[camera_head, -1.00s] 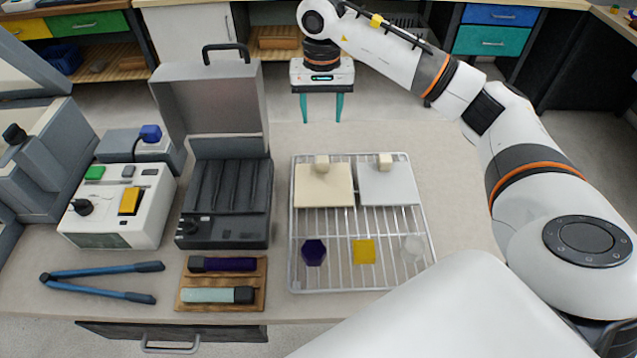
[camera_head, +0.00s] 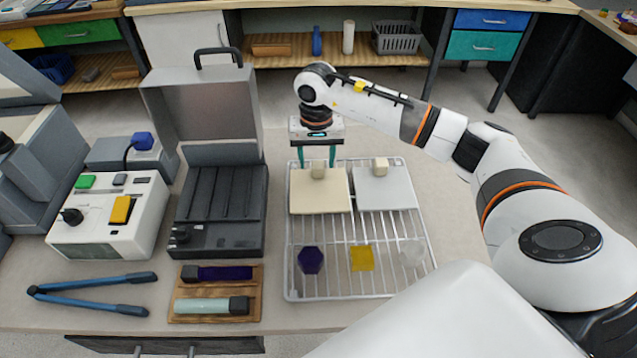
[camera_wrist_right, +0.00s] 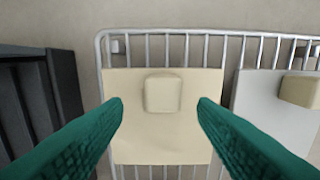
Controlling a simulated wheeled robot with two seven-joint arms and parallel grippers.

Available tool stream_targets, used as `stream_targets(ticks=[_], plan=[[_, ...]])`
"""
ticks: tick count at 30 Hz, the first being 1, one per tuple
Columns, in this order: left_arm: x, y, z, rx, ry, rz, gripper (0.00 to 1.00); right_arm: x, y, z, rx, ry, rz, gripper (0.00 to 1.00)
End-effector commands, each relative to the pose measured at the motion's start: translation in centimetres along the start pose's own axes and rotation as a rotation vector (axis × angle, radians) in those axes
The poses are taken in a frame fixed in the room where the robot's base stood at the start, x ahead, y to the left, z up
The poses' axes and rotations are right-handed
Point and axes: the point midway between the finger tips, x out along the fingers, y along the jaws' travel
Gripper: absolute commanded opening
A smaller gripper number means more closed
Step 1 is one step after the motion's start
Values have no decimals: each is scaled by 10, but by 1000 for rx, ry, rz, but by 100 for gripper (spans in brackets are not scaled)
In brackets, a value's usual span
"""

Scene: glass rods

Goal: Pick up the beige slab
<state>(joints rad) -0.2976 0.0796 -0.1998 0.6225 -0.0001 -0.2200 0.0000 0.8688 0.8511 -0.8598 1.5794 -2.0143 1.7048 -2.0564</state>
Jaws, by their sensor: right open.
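The beige slab (camera_head: 320,199) lies flat at the back left of the wire rack, with a beige block-shaped knob (camera_head: 318,171) on top. My right gripper (camera_head: 318,163) is at the slab's back edge in the head view, fingers pointing down. In the right wrist view its green fingers (camera_wrist_right: 160,112) are open, one on each side of the knob (camera_wrist_right: 162,93), with a gap on both sides and nothing held. The slab (camera_wrist_right: 165,143) shows below and around the knob. My left gripper is not in view.
A grey slab (camera_head: 384,198) with a similar knob lies right beside the beige one on the wire rack (camera_head: 338,231). Purple, yellow and clear pieces lie at the rack's front. An open dark case (camera_head: 222,205) stands close on the left.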

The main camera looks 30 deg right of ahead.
Motion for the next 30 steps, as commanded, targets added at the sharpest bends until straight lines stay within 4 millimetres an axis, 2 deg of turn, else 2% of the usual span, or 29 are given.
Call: stream_targets(ticks=[2, 7, 15, 17, 25, 30], plan=[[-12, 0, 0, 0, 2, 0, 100, 10, -3, -1, 2, 7, -3, 53], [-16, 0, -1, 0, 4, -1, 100, 32, -2, 0, 1, 2, 0, 53], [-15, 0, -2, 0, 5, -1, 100, 37, -3, 0, 1, 1, 0, 53], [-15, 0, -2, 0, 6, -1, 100, 37, -3, 0, 1, 1, 0, 45], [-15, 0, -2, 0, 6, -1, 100, 36, -3, 0, 1, 1, 0, 0], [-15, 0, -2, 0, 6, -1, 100, 35, -2, 1, 1, 0, 1, 0]])
